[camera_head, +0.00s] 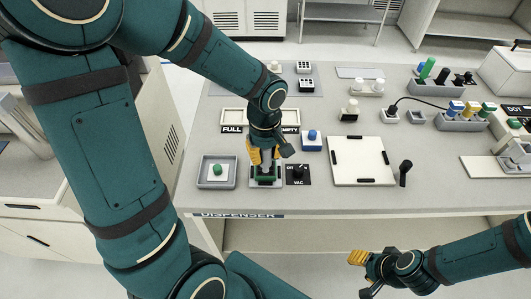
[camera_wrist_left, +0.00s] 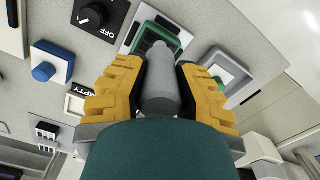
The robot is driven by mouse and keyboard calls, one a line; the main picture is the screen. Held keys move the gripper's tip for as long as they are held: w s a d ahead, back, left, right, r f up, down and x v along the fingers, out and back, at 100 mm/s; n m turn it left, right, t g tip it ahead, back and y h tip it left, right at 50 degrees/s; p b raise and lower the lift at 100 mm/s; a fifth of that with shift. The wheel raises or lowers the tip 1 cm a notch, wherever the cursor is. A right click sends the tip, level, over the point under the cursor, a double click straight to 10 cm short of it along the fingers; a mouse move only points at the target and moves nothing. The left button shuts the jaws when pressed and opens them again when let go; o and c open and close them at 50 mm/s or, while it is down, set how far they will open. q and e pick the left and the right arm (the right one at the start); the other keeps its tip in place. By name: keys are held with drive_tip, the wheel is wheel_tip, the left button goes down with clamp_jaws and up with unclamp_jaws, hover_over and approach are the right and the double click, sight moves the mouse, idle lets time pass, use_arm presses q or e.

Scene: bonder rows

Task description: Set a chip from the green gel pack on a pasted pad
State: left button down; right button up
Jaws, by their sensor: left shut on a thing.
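My left gripper (camera_head: 264,156) is over the front of the bench, pointing down. In the left wrist view its orange fingers (camera_wrist_left: 158,88) are shut around a grey cylindrical tool (camera_wrist_left: 160,82). The tool's lower end is over or close to a green-framed piece (camera_wrist_left: 152,38) on a light plate; I cannot tell whether it touches. The green-framed piece also shows below the gripper in the head view (camera_head: 267,178). Left of it is a grey square tray (camera_head: 203,183) with a green piece (camera_head: 217,169) inside. No chip or pasted pad can be made out. My right gripper (camera_head: 362,260) is in front of the bench.
A black VAC switch (camera_head: 298,175) stands just right of the green-framed piece. A white block with a blue knob (camera_head: 312,140) is behind it. A white board (camera_head: 361,146) with black clips lies farther right. FULL and EMPTY trays (camera_head: 233,108) are behind my left gripper.

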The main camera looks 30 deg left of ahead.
use_arm(q)
drive_tip(key=shift+r+p, duration=1.8)
drive_tip(key=shift+r, duration=1)
drive_tip(key=shift+f, duration=0.1)
